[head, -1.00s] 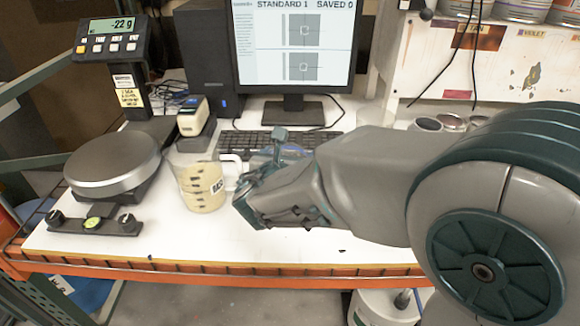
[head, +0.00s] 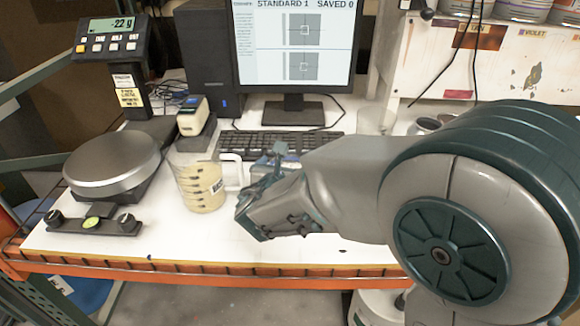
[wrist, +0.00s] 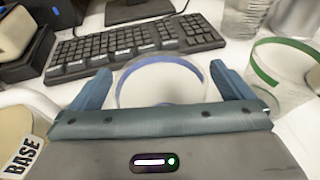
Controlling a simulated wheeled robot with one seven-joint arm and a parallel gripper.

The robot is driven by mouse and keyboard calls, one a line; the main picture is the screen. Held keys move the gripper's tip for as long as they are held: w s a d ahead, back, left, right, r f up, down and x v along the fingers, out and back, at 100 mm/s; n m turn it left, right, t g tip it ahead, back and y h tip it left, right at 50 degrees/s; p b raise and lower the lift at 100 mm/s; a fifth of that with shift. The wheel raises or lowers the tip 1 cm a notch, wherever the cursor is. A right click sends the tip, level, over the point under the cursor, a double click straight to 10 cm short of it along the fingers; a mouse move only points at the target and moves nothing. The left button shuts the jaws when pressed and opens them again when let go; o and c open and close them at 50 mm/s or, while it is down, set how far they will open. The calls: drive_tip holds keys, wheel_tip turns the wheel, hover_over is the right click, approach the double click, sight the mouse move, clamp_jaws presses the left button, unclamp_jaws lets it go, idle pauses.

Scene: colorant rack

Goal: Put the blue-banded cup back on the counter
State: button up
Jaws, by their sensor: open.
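The blue-banded cup (wrist: 160,88) is clear, with a blue ring round its rim. In the wrist view it stands between the two spread fingers of my gripper (wrist: 160,90); its lower part is hidden by the gripper body. In the head view my gripper (head: 255,212) is low over the front middle of the white counter (head: 180,248), just right of the jug. The cup is mostly hidden there behind my wrist. My gripper is open, with a finger on either side of the cup. I cannot tell whether the fingers touch it.
A BASE-labelled jug (head: 205,190) stands close left of my gripper. A green-banded cup (wrist: 285,75) is close on the right in the wrist view. The keyboard (head: 280,144) lies behind. A scale (head: 110,165) fills the counter's left; the front strip is clear.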

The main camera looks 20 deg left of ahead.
drive_tip(key=v, duration=1.2)
drive_tip(key=w+d+f+m+g+h, duration=0.1)
drive_tip(key=d+f+m+g+h, duration=0.15)
drive_tip(key=d+m, duration=0.6)
drive_tip(key=d+f+m+g+h, duration=0.1)
drive_tip(key=d+m+g+h, duration=0.4)
drive_tip(key=d, duration=0.7)
drive_tip(key=s+d+f+m+g+y, duration=0.2)
drive_tip(key=s+d+m+g+y, duration=0.2)
drive_tip(key=m, duration=1.9)
drive_tip(key=s+d+y, duration=0.3)
drive_tip(key=s+d, duration=0.1)
drive_tip(key=d, duration=0.1)
drive_tip(key=shift+s+f, duration=0.2)
drive_tip(key=shift+f, duration=0.1)
